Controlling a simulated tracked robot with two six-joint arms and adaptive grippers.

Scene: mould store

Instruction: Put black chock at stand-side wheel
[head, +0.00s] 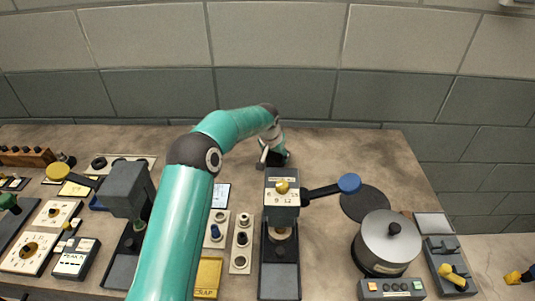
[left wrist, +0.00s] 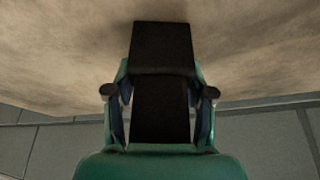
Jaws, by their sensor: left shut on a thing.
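My left gripper (head: 272,158) is at the back of the bench, just behind a grey machine head. In the left wrist view, my left gripper (left wrist: 160,92) is shut on the black chock (left wrist: 162,48), a dark block between its two fingers. The chock's far end reaches past the fingertips toward the brown bench top. In the head view the gripper and its load are small and dark, and I cannot tell whether the chock touches the bench. I cannot make out a stand-side wheel in either view. My right gripper is not in view.
The grey machine (head: 282,188) with a blue-knobbed lever (head: 349,183) stands right in front of the gripper. A round metal pot (head: 389,240) and a dark disc (head: 365,203) are to the right. Another lever machine (head: 128,190) stands left. The back bench strip is mostly clear before the block wall.

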